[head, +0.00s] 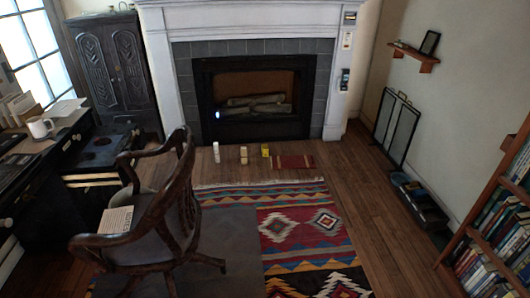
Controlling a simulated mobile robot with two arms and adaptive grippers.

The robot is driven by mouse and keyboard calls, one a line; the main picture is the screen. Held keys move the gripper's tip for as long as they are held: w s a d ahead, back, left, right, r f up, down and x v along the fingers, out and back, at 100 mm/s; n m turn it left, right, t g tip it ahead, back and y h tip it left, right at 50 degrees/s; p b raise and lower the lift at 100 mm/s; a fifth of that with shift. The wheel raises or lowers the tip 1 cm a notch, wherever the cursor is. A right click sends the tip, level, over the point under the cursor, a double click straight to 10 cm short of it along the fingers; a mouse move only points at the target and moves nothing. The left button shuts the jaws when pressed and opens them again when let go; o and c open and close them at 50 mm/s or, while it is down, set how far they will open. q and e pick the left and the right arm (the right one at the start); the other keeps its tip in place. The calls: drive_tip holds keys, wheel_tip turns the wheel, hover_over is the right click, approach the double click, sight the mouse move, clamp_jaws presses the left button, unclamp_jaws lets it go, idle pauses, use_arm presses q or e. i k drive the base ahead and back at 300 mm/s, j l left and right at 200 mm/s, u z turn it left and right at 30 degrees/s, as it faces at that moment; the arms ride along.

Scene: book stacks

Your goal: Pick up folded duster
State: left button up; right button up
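No thing is clearly recognisable as the folded duster at this size. A small yellow item (265,150) and a flat reddish-brown patterned piece (294,161), like cloth or a small mat, lie on the wooden floor in front of the fireplace; either could be folded fabric, I cannot tell. Left of them stand a white cylinder (217,152) and a small cream-and-tan item (244,154). Neither of my grippers is in view.
A wooden armchair (150,225) with a pale flat item (116,219) on it stands left. The dark desk (45,205) is beyond its left side. A patterned rug (300,225) covers the middle. A bookcase (500,220) is at right.

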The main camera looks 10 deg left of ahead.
sight(264, 147)
drive_tip(key=i, duration=0.95)
drive_tip(key=i+u, duration=0.1)
drive_tip(key=i, duration=0.85)
drive_tip(key=i+l, duration=0.1)
drive_tip(key=i, duration=0.85)
drive_tip(key=i+u, duration=0.1)
drive_tip(key=i, duration=0.85)
